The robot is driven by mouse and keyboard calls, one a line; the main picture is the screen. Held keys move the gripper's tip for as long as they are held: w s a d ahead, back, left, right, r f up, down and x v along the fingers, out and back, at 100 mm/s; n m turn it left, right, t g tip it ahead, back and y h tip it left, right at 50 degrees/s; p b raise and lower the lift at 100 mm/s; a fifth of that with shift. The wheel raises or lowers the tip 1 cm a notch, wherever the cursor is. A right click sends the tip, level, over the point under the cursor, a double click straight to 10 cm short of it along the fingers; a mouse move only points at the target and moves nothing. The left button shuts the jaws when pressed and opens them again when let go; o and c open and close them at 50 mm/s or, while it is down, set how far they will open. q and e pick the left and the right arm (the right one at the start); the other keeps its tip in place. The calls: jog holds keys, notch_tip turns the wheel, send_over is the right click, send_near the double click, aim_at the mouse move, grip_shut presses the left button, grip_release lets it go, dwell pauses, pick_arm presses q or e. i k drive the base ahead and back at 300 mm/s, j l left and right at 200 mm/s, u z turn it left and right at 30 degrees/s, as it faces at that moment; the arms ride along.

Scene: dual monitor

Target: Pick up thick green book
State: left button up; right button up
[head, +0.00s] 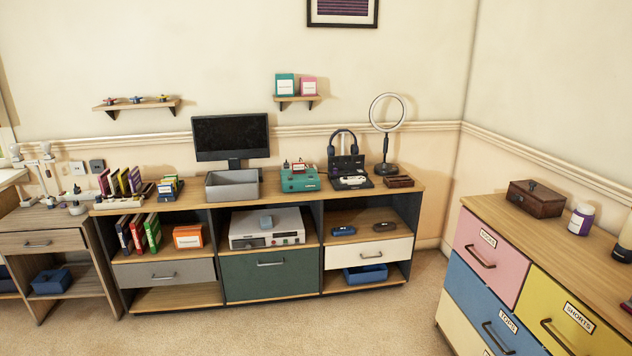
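A thick green book (152,231) stands upright in the left open compartment of the long cabinet. It is at the right end of a short row, beside a red book (137,233) and a dark blue book (123,235). More upright books (121,182) in mixed colours stand on the cabinet top above, and one or more look green too. Neither of my grippers shows in the head view.
An orange box (188,237) sits right of the green book. The cabinet top (222,206) holds a grey bin (232,185), monitor (231,137) and teal box (299,178). A coloured dresser (503,262) stands right. The carpet (300,327) in front is clear.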

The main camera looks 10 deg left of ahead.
aim_at(155, 236)
jog(key=i+j+u, duration=0.1)
jog(key=i+u, duration=0.25)
jog(key=i, duration=0.2)
jog(key=i+l+u, duration=0.1)
jog(key=i+u, duration=0.2)
jog(key=i, duration=0.25)
jog(key=i+l+u, duration=0.2)
jog(key=i+u, duration=0.15)
jog(key=i, duration=0.25)
